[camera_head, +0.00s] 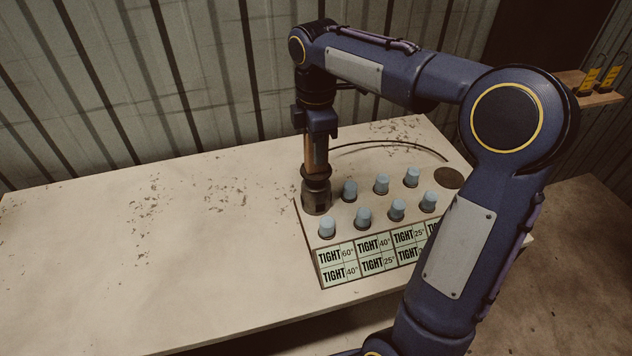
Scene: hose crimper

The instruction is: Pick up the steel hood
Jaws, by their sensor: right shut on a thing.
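The steel hood (316,196) is a dark grey cylinder with a narrower collar and a brown upright handle above it. It stands upright at the back left corner of the block with blue caps. Whether it rests on the block or hangs just above it I cannot tell. My right gripper (318,138) points straight down from above and is shut on the hood's handle. The gripper hides part of the handle. My left gripper is not in view.
Several light blue caps (363,217) stand in two rows on the block (342,238), beside the hood. Labels reading TIGHT with angles cover its front. A thin dark hose (390,144) lies behind. The table (120,260) is clear at left. A corrugated wall (150,80) stands behind.

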